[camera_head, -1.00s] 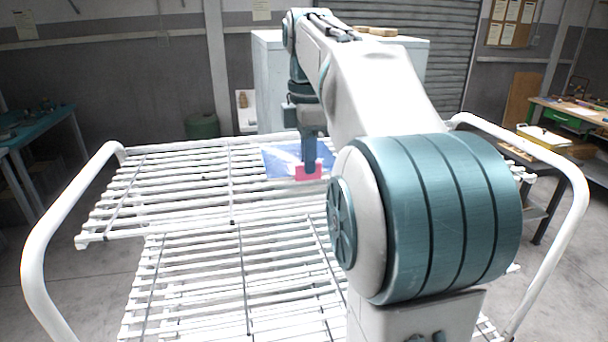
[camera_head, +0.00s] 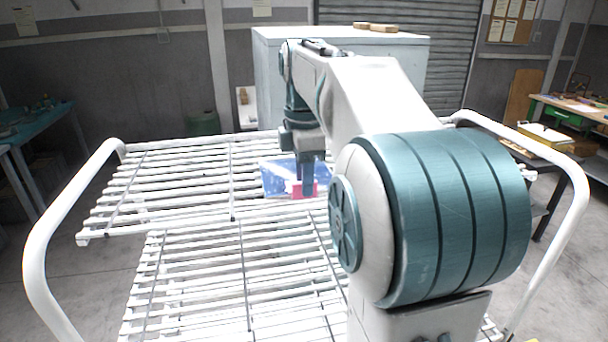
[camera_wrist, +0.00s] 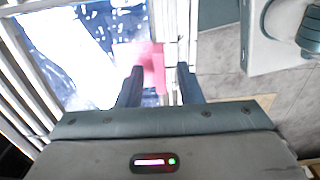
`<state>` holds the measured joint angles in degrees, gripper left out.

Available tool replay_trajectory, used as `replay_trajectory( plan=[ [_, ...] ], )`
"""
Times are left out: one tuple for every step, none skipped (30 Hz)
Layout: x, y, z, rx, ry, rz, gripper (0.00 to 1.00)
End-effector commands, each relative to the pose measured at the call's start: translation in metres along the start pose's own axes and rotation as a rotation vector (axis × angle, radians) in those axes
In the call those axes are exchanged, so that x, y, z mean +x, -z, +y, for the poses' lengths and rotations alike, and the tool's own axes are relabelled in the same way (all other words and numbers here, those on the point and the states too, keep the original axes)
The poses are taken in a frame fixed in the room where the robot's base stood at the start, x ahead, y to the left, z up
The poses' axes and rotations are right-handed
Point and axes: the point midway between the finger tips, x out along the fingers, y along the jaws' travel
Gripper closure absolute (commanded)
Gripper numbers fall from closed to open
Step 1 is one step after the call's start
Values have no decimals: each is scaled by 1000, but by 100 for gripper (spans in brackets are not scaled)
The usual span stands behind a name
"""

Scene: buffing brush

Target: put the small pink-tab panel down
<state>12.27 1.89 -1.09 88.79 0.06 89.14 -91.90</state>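The small panel (camera_head: 277,178) is blue with white patches and has a pink tab (camera_head: 322,188) at its near right corner. It appears to rest on the upper slatted rack (camera_head: 180,185). My gripper (camera_head: 308,192) points down at the tab. In the wrist view the panel (camera_wrist: 75,50) fills the upper left, and the pink tab (camera_wrist: 157,66) lies between the fingertips of my gripper (camera_wrist: 160,68). The fingers stand apart, with a gap between the tab and the right finger. The panel's underside is hidden.
The white rack cart has a curved rail (camera_head: 45,235) at left and another (camera_head: 575,200) at right. Bare slats lie left of the panel. A grey cabinet (camera_head: 345,75) stands behind. My arm hides part of the rack's right side.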

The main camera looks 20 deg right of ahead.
Motion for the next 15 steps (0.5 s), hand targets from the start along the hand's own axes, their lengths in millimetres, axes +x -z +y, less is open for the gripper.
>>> replay_trajectory(
  plan=[
    [0, 0, 0, 0, 0, 0, 68],
    [0, 0, 0, 0, 0, 0, 68],
    [0, 0, 0, 0, 0, 0, 68],
    [0, 0, 0, 0, 0, 0, 68],
    [0, 0, 0, 0, 0, 0, 68],
    [0, 0, 0, 0, 0, 0, 68],
    [-1, 0, 0, 0, 0, 0, 68],
    [-2, 0, 0, 0, 0, 0, 68],
    [-4, 0, 0, 0, -1, 0, 68],
    [-6, 0, 0, 0, -1, 0, 68],
    [-6, 0, 0, 0, -2, 0, 68],
    [-10, 0, 1, 0, -2, 0, 68],
    [-14, 0, 1, 0, -2, 0, 68],
    [-18, 0, 1, 0, -4, 0, 68],
    [-24, 0, 1, 0, -3, 0, 68]
  ],
)
